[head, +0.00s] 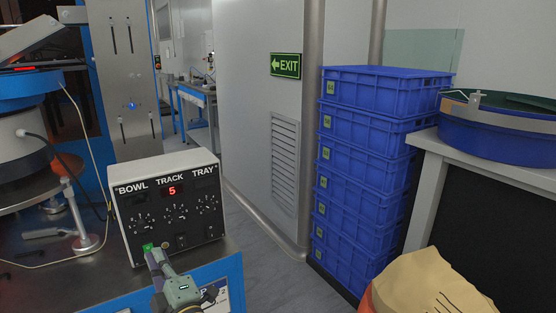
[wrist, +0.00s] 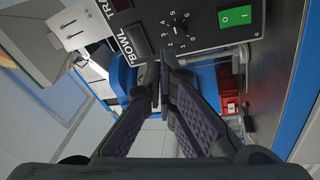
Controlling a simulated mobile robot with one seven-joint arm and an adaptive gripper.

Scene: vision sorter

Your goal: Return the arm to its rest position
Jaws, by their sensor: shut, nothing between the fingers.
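My gripper (head: 152,256) is shut and empty. In the head view it is low, left of centre, in front of the lower left corner of the control box (head: 165,200), close to the green switch (head: 147,246). In the wrist view my gripper's two dark ridged fingers (wrist: 161,85) come together at the tips. The control box's face (wrist: 185,28) shows sideways there, with a dial and the green switch (wrist: 235,16) above and to the right of the fingertips. I cannot tell whether the fingertips touch the box.
The control box stands on a blue-edged bench (head: 70,285) and its display reads 5. A round feeder bowl (head: 25,90) is at the left. A tall stack of blue crates (head: 375,150) stands at the right. Grey floor (head: 260,260) lies clear between bench and crates.

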